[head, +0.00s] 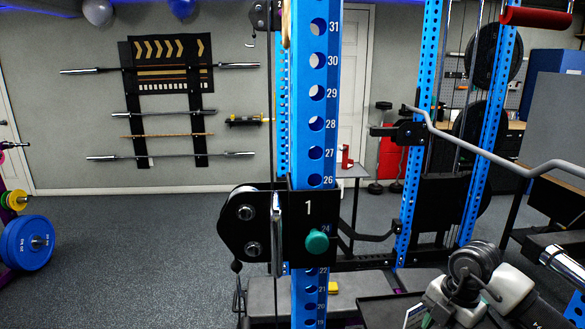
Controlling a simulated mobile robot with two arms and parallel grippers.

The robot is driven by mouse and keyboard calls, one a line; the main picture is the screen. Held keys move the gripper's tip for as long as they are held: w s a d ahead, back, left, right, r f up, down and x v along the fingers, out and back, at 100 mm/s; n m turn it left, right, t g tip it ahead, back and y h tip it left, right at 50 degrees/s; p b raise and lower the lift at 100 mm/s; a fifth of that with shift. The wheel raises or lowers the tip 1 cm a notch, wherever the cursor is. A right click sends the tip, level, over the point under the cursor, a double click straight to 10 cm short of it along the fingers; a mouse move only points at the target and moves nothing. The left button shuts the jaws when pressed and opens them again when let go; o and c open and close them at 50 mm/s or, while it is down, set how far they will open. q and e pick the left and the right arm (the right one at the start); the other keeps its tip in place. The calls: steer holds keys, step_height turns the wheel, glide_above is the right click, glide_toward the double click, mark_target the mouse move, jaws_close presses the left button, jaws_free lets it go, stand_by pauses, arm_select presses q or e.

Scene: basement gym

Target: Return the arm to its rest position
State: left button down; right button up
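My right arm shows at the bottom right in white and black, in front of a dark flat surface. Its end, with what looks like my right gripper (468,293), is small and partly blocked by its own links, so I cannot tell whether the fingers are open or shut. I see nothing clearly held in it. My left arm and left gripper are not in view.
A blue numbered rack upright (312,150) with a black pulley plate (262,226) stands close in front. A bent grey bar (500,160) crosses at the right. Blue weight plates (25,243) are at left. The grey floor (140,250) at left centre is clear.

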steer(key=s+a+n+t+y, duration=0.1)
steer(key=s+a+n+y, duration=0.2)
steer(key=a+y, duration=1)
steer(key=s+a+r+m+t+y, duration=0.1)
steer(key=a+r+m+t+y, duration=0.2)
steer(key=a+r+t, duration=0.45)
steer(key=d+m+t+h, duration=0.6)
steer(key=m+t+h, duration=0.4)
steer(key=m, duration=0.5)
steer(key=s+d+f+m+g+h, duration=0.45)
steer(key=d+f+m+h, duration=0.35)
steer(key=f, duration=0.3)
steer(key=s+a+f+g, duration=0.1)
steer(key=s+f+g, duration=0.45)
steer(key=s, duration=0.45)
steer(key=s+f+g, duration=0.5)
steer(key=s+g, duration=0.1)
steer(key=s, duration=0.3)
step_height(320, 180, down, 25)
steer(key=s+d+f+g, duration=0.2)
steer(key=s+f, duration=1.3)
steer(key=f, duration=0.1)
steer(key=shift+s+d+f+n, duration=0.2)
steer(key=shift+f+n, duration=0.1)
steer(key=shift+f, duration=0.1)
